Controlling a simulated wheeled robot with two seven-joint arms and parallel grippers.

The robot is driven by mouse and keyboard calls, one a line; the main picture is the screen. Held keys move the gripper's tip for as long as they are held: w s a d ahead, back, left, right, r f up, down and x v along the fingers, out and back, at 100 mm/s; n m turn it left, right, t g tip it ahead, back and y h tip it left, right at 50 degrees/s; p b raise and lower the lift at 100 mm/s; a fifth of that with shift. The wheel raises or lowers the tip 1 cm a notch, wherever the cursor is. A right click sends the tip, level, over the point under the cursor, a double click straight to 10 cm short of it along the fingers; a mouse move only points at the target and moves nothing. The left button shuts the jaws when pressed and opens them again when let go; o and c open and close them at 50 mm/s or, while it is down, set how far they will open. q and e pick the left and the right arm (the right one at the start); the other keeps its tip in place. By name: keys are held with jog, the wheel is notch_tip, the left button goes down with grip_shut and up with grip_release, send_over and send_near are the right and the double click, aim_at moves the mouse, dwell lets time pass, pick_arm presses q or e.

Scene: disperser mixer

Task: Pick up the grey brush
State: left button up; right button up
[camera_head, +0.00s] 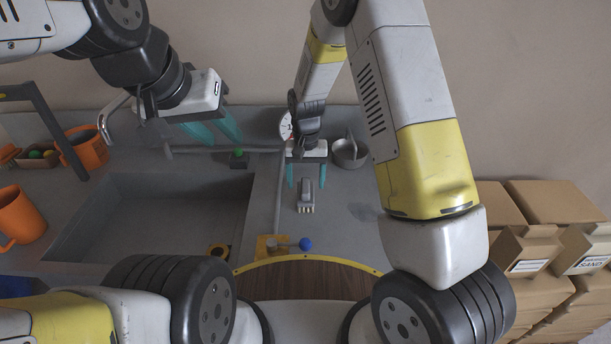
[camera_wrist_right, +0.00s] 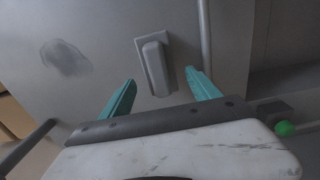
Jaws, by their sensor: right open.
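The grey brush (camera_head: 306,192) lies on the grey worktop right of the sink, with pale bristles at its near end. It also shows in the right wrist view (camera_wrist_right: 155,66), just ahead of the fingers. My right gripper (camera_head: 305,182) is open, and its teal fingers point at the brush with the brush lined up between them. In the right wrist view, the right gripper (camera_wrist_right: 158,84) holds nothing, and the brush lies mostly beyond the fingertips. My left gripper (camera_head: 224,138) is open and empty above the far edge of the sink.
The sink (camera_head: 150,215) is left of the brush. A grey bowl (camera_head: 349,153) and a dial (camera_head: 286,126) stand behind it. A blue ball-topped lever (camera_head: 305,244) is in front. Orange mugs (camera_head: 18,217) stand at left; cardboard boxes (camera_head: 540,255) are stacked at right.

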aim_at(306, 182)
notch_tip(306, 182, down, 4)
jog(key=shift+s+f, duration=0.1)
jog(key=shift+s, duration=0.05)
grip_shut()
notch_tip(306, 182, up, 10)
jog(key=shift+r, duration=0.1)
dwell(0.7)
